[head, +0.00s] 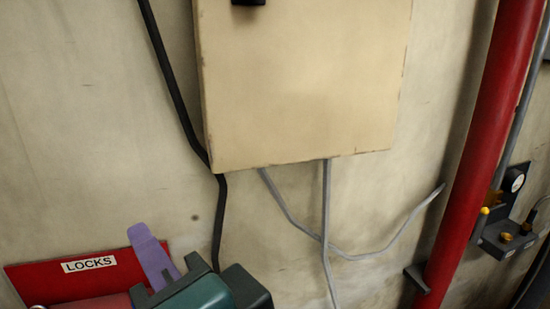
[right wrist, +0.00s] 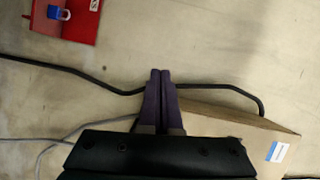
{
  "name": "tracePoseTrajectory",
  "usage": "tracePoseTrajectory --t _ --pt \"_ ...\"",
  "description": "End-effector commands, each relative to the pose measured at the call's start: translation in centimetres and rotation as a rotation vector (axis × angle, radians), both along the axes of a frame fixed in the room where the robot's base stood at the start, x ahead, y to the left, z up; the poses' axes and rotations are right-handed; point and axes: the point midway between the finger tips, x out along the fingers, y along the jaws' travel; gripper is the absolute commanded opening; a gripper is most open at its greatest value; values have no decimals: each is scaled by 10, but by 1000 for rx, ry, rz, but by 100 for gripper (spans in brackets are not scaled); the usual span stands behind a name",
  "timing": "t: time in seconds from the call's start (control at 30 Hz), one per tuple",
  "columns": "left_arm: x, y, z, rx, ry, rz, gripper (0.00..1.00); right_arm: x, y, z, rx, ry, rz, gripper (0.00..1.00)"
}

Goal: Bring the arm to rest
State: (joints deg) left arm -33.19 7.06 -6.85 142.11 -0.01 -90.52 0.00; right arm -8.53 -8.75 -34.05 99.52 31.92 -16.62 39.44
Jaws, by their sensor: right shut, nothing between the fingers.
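My right gripper (head: 139,232) comes in at the bottom left of the head view, with a purple finger and a dark teal body. It overlaps the red LOCKS board from this viewpoint. In the right wrist view my right gripper (right wrist: 160,75) has its two purple fingers pressed together, with nothing between them. The fingertips appear over the wall near a black cable; I cannot tell the distance. My left gripper is not in view.
A beige wall cabinet (head: 305,85) fills the upper middle. The red LOCKS board (head: 40,280) is low left; a blue padlock (right wrist: 58,13) shows there in the wrist view. A black cable (head: 175,90), grey conduits (head: 326,215), a red pipe (head: 490,130) and a dark fitting (head: 505,235) line the wall.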

Motion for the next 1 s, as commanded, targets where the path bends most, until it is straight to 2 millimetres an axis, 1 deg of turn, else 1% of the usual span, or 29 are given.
tracePoseTrajectory --t 0.07,0.17,0.2,0.27,0.3,0.37,0.4,0.5,0.6,0.67,1.0 --pt "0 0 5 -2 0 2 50 -10 -25 -18 -186 -8 33 0" --pt "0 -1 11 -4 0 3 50 -32 -78 -52 -525 0 109 0" --pt "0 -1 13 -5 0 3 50 -44 -104 -66 -671 17 148 0" --pt "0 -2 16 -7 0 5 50 -63 -146 -83 -872 54 208 0" --pt "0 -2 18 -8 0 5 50 -77 -172 -90 -990 85 249 0" --pt "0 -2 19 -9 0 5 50 -97 -208 -97 -1139 137 306 0" --pt "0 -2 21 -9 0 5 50 -109 -229 -99 -1222 171 340 0" --pt "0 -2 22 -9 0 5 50 -134 -270 -98 -1369 247 411 0" --pt "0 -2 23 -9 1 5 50 -150 -292 -96 -1446 297 454 0" --pt "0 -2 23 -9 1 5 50 -154 -298 -95 -1468 313 466 0" --pt "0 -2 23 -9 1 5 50 -155 -299 -95 -1470 315 468 0"
